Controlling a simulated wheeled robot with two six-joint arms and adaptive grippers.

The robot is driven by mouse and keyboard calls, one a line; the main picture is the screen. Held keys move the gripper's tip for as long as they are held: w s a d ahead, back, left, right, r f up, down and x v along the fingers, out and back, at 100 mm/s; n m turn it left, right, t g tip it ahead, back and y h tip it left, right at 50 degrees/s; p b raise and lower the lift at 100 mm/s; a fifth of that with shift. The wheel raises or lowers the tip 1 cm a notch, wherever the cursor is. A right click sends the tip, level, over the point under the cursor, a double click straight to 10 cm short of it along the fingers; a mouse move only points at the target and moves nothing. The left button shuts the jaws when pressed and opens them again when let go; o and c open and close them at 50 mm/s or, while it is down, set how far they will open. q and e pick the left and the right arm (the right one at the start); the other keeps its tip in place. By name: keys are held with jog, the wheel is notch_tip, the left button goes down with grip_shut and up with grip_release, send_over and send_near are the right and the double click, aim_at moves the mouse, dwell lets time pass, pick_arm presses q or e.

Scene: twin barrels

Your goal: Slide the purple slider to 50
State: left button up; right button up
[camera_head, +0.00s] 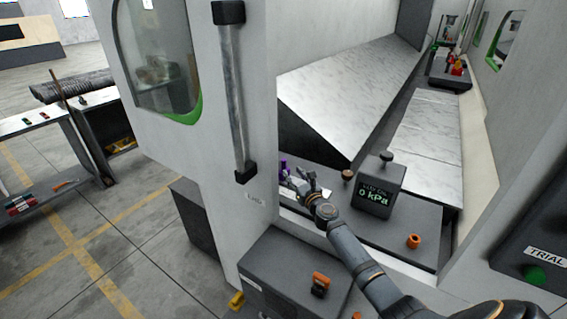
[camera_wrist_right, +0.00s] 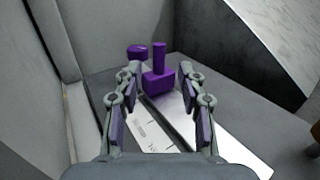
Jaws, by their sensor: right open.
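The purple slider (camera_wrist_right: 158,80) shows in the right wrist view as a block with an upright post, at the far end of a white scale plate (camera_wrist_right: 150,130) with a dark slot. In the head view it is a small purple shape (camera_head: 284,169) left of my right gripper (camera_head: 303,183). In the right wrist view my right gripper (camera_wrist_right: 161,100) is open, its fingers on either side of the plate and short of the slider, with nothing between them. The scale's numbers are too small to read. My left gripper is not in view.
A purple knob (camera_wrist_right: 137,50) stands behind the slider. A dark box reading 0 kPa (camera_head: 378,190) and an orange ring-shaped part (camera_head: 413,241) stand on the grey ledge. The cabinet wall with a vertical handle (camera_head: 236,100) bounds the left side.

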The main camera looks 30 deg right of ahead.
aim_at(285, 164)
jog(key=w, duration=0.2)
jog(key=w+f+b, duration=0.1)
jog(key=w, duration=0.1)
jog(key=shift+w, duration=0.4)
jog(key=w+b, duration=0.1)
jog(key=w, duration=0.1)
jog(key=w+b, duration=0.1)
jog(key=w, duration=0.1)
jog(key=shift+d, duration=0.2)
jog(key=shift+w+r, duration=0.1)
jog(key=shift+r, duration=0.05)
jog(key=shift+w, duration=0.1)
jog(key=shift+c, duration=0.5)
jog(key=c, duration=0.7)
grip_shut()
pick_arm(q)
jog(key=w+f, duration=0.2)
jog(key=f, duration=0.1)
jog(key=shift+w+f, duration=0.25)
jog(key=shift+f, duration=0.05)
